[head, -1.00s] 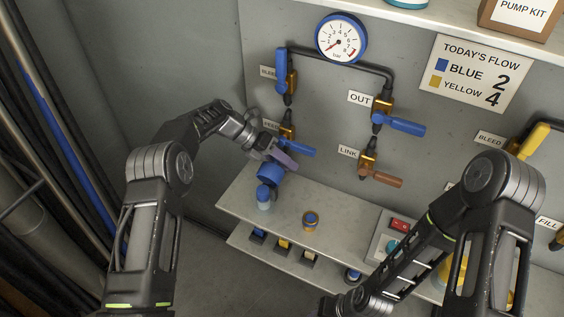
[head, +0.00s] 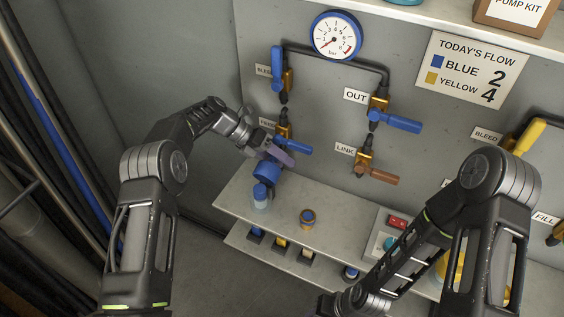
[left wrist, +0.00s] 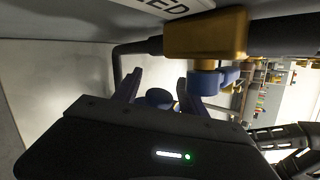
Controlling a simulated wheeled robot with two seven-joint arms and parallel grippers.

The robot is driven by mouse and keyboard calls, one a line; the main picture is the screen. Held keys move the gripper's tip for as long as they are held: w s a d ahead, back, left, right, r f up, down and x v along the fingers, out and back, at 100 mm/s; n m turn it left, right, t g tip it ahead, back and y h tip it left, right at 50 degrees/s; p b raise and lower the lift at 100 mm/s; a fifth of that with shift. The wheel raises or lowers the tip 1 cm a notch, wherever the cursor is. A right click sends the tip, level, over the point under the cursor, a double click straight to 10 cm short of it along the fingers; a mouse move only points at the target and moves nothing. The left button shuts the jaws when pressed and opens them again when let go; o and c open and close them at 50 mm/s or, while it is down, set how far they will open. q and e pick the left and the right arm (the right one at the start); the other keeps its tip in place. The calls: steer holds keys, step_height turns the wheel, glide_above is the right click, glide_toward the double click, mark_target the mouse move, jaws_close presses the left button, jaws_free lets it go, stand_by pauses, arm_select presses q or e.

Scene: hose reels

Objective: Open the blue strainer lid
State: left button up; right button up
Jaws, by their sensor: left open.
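The blue strainer lid (head: 266,175) is a round blue cap low on the wall at the left, below the blue-handled feed valve (head: 284,130). In the left wrist view a round blue piece that looks like the lid (left wrist: 160,98) shows between the fingers, partly hidden by the gripper body. My left gripper (head: 277,155) is open just above and in front of the lid; I cannot tell whether its fingers touch it. Its two fingers also show in the left wrist view (left wrist: 155,90).
A blue-capped bottle (head: 261,197) stands on the grey shelf (head: 335,220) just below the lid. A gold and blue fitting (head: 307,218) is right of it. The blue feed handle (head: 294,147) sits close above my left fingers. A pressure gauge (head: 337,35) is higher up.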

arm_select(q)
steer(key=b+v, duration=0.1)
steer(key=v, duration=0.6)
stand_by(0.4)
